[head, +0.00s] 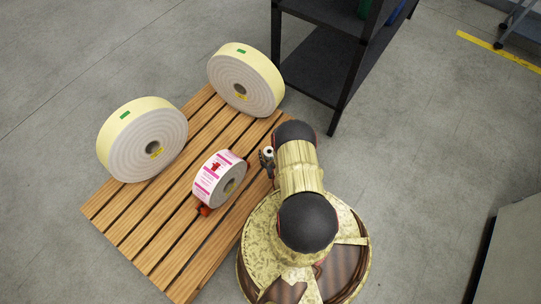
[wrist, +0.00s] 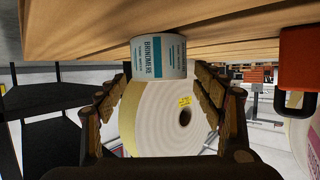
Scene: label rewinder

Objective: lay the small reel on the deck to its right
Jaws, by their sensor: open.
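A small white reel with a teal printed label (wrist: 158,57) is against the wooden deck (wrist: 70,25) in the wrist view, which looks upside down. In the head view a small white round end (head: 268,151) beside my arm may be this reel; the rest is hidden. My gripper (wrist: 160,82) is open, with one finger on each side of the small reel's line; I cannot tell whether they touch it. A larger reel with pink labels (head: 213,178) stands on the slatted deck (head: 140,222) to the left of my arm.
Two big cream reels (head: 143,140) (head: 245,84) stand at the deck's left and back. Red blocks (head: 205,211) are by the pink-labelled reel; one shows in the wrist view (wrist: 309,60). A black shelf (head: 322,68) stands behind. Bare slats lie at the front.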

